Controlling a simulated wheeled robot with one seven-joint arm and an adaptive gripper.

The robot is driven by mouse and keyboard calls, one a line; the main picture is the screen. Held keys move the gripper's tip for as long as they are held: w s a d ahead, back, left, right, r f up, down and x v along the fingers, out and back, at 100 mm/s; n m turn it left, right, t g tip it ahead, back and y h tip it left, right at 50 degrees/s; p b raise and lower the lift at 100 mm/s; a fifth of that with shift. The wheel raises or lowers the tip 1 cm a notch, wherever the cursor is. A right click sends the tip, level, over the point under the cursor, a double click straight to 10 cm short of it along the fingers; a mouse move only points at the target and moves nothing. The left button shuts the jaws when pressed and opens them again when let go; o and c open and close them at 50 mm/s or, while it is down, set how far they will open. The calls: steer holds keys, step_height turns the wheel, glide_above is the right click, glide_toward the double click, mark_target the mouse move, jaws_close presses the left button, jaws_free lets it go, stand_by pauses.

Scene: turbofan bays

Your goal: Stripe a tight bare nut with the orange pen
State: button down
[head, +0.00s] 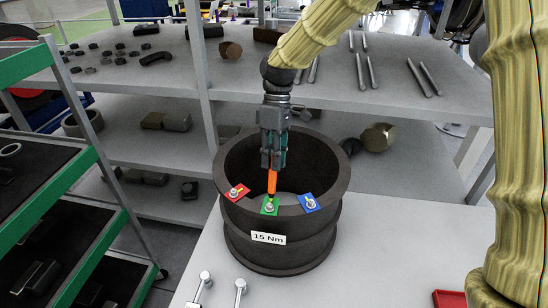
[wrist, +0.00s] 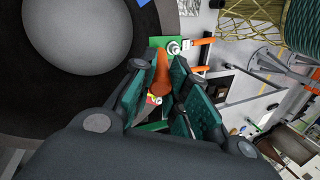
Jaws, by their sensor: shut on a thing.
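My gripper (head: 272,162) points down and is shut on the orange pen (head: 272,182). The pen hangs tip-down just above the green plate (head: 264,210), close to its nut (head: 270,206); I cannot tell whether it touches. The wrist view also shows the pen (wrist: 161,74) between the fingers, with the green plate's nut (wrist: 173,47) beside its end. A red plate (head: 232,188) with a nut lies left on the same dark ring casing (head: 285,258), and a blue plate (head: 305,199) with a nut lies right. Any stripes on the nuts are too small to tell.
The casing bears a "15 Nm" label (head: 268,238) and stands on a pale table (head: 375,255). Two silver tools (head: 240,288) lie at the front, and a red tray (head: 450,299) at the right. Shelves with dark parts stand behind; a green-edged rack (head: 95,160) is at left.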

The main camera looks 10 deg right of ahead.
steer(key=shift+s+a, duration=0.25)
steer(key=shift+s, duration=0.35)
stand_by(0.5)
steer(key=shift+v, duration=3.15)
steer(key=shift+s, duration=0.1)
